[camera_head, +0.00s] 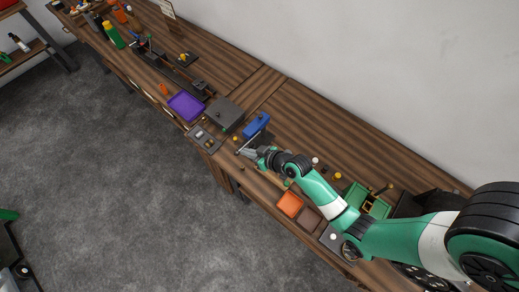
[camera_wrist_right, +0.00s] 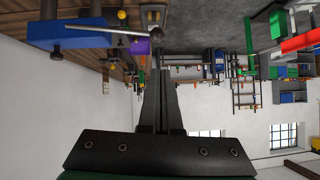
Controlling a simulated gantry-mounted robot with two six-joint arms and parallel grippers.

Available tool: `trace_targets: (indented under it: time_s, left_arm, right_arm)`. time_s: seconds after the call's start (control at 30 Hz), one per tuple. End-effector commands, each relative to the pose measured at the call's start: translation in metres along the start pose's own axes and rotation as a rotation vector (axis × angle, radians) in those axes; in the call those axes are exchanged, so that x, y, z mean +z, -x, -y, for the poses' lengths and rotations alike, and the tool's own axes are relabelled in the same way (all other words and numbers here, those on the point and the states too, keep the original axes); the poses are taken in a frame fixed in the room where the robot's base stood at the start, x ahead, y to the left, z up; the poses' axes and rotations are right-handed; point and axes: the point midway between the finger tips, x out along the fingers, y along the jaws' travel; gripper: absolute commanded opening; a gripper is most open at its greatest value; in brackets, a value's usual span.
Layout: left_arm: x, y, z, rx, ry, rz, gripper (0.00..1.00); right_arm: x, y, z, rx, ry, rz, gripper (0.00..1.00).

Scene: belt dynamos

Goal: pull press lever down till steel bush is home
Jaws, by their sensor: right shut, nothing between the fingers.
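The blue press (camera_head: 256,124) stands on the wooden bench near the middle of the head view. It also shows at the upper left of the right wrist view (camera_wrist_right: 72,36). A thin pale lever (camera_wrist_right: 97,28) runs from the press toward a dark rounded end. My right gripper (camera_head: 244,152) is shut and empty at the front of the press. In the wrist view its fingers (camera_wrist_right: 160,98) are together, and the lever lies apart from them, above and left in the picture. I cannot make out the steel bush. My left gripper is not in view.
A grey box (camera_head: 223,113) and a purple tray (camera_head: 186,106) stand left of the press. An orange tray (camera_head: 290,204) and green bins (camera_head: 356,197) are near my right arm. The bench behind the press is mostly clear up to the white wall.

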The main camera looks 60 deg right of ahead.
Motion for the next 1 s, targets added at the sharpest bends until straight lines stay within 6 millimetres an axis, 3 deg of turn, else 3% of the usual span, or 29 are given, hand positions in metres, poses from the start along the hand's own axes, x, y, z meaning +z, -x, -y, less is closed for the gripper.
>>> trace_targets:
  time_s: [0.1, 0.3, 0.83, 0.93, 1.0]
  left_arm:
    - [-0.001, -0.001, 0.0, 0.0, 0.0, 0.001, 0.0]
    - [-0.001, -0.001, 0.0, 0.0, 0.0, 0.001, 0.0]
    - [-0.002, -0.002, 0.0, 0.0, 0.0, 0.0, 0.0]
    - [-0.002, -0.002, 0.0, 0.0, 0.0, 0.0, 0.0]
    - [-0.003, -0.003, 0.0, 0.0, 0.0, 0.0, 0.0]
  right_arm:
    - [0.001, 0.029, -0.001, 0.002, -0.001, -0.002, 0.0]
    - [0.001, 0.061, 0.0, 0.002, 0.0, -0.003, 0.0]
    - [0.001, 0.067, 0.003, -0.003, 0.003, -0.002, 0.0]
    - [-0.019, 0.063, 0.013, -0.028, 0.031, -0.033, 0.0]
    - [-0.052, 0.058, 0.025, -0.053, 0.066, -0.087, 0.0]
